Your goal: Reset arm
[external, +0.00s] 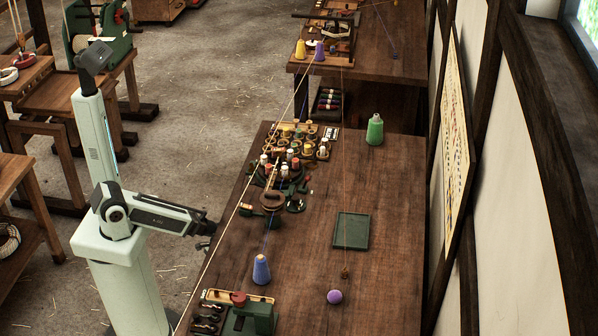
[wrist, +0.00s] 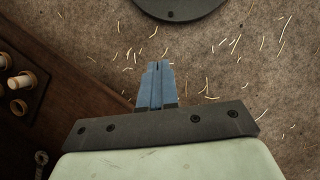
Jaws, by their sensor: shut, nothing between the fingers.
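My arm stands at the left of the wooden workbench in the external view. My gripper (external: 205,240) is small there, low beside the bench's left edge. In the wrist view my gripper (wrist: 158,66) shows its two blue-grey fingers pressed together with nothing between them. They point over the straw-strewn floor (wrist: 215,60), not over the bench top.
The bench's right side is mostly clear.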

